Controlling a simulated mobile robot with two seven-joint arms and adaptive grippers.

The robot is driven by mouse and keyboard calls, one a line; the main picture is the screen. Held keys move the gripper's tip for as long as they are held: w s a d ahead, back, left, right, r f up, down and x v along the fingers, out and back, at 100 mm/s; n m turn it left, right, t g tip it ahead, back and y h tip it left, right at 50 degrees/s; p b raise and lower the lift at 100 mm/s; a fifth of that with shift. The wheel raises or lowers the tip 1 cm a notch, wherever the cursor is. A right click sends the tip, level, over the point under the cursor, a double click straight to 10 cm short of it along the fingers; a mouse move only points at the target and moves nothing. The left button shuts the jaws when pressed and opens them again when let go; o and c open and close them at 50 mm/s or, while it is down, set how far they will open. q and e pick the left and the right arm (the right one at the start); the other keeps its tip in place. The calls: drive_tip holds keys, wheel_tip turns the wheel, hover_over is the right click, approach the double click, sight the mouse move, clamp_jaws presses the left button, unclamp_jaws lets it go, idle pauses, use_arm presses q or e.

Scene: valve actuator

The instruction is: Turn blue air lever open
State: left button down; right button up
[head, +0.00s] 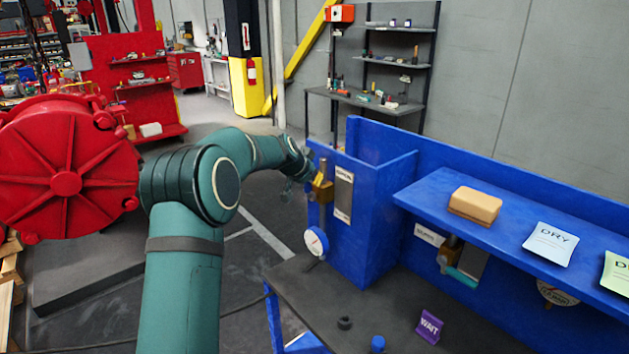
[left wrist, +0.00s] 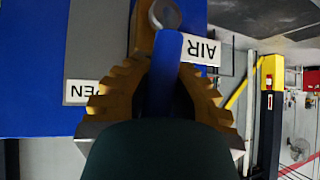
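The blue air lever (left wrist: 163,85) shows in the left wrist view, running down from a round metal pivot (left wrist: 164,14) on a brass valve. My left gripper (left wrist: 163,68) has one ridged finger on each side of the lever, both closed in against it near the tips. In the head view my left arm reaches to the brass valve (head: 322,187) on the blue cabinet's left side; the lever cannot be made out there. My right gripper is not in view.
A pressure gauge (head: 316,241) sticks out below the valve. The blue shelf (head: 430,190) on the right holds a tan block (head: 475,205) and a DRY card (head: 550,244). Below are a teal-handled valve (head: 462,276) and a purple WAIT sign (head: 430,326). A large red wheel-like part (head: 66,183) is at left.

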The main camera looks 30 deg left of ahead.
use_arm(q)
drive_tip(key=shift+s+a+f, duration=0.25)
drive_tip(key=shift+a, duration=0.2)
drive_tip(key=c, duration=1.1)
unclamp_jaws()
drive_tip(key=shift+s+r, duration=0.1)
drive_tip(key=shift+s, duration=0.05)
drive_tip(key=shift+o, duration=1.3)
drive_tip(key=shift+s+a+r, duration=0.15)
drive_tip(key=shift+s, duration=0.1)
drive_tip(key=shift+w+d, duration=0.25)
drive_tip(key=shift+d, duration=0.05)
drive_tip(key=v, duration=1.2)
drive_tip(key=shift+s+a, duration=0.1)
drive_tip(key=shift+s, duration=0.05)
